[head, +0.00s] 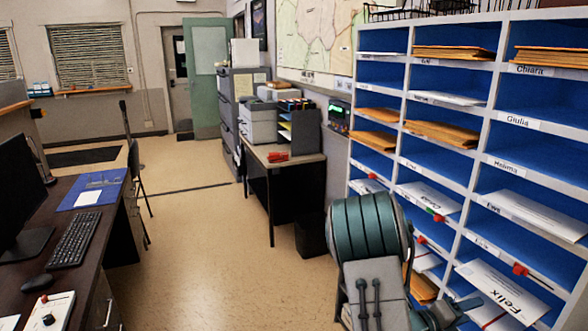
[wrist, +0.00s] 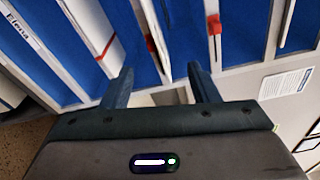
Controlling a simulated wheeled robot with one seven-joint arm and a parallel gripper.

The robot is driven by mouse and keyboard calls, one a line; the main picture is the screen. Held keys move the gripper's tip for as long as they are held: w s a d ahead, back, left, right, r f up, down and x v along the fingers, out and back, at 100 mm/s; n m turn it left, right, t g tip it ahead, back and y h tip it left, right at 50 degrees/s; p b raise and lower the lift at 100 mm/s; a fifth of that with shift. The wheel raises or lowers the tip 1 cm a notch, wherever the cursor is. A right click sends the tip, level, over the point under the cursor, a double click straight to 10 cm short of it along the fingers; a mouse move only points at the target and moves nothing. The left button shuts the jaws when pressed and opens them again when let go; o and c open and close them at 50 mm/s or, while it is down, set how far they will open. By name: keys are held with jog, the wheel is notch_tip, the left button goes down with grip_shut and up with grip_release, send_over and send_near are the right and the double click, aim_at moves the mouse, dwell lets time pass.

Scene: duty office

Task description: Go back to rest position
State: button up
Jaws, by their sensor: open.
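My gripper (wrist: 160,72) shows in the wrist view with its two fingers apart and nothing between them. It is in front of the lower part of the blue mail sorter (head: 461,165); I cannot tell whether the fingertips touch the shelf edges. In the head view my arm rises at the lower right, in front of the sorter's lower left side, and hides part of it.
A white envelope marked Felix (head: 500,291) sticks out of a low slot. Brown envelopes (head: 440,133) lie in higher slots. A dark desk with a keyboard (head: 74,240) stands left. A small table (head: 287,160) with a printer stands further back. Open floor (head: 200,245) lies between.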

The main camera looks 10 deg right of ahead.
jog(key=s+a+r+m+g+y, duration=0.4)
jog(key=s+a+m+g+y, duration=0.5)
jog(key=m, duration=1.3)
jog(key=s+a+r+m+t+y, duration=0.1)
jog(key=a+r+m+t+y, duration=0.1)
jog(key=a, duration=0.5)
jog(key=s+a+r+m+t+y, duration=0.2)
jog(key=a+m+t+y, duration=0.1)
jog(key=a+m, duration=0.4)
jog(key=s+a+r+m+t+y, duration=0.1)
jog(key=s+a+m+t+y, duration=0.1)
jog(key=a, duration=0.5)
jog(key=m+t+y, duration=0.1)
jog(key=m+t, duration=0.1)
jog(key=shift+a+r+m, duration=0.3)
jog(key=shift+a+r, duration=0.05)
jog(key=shift+r, duration=0.05)
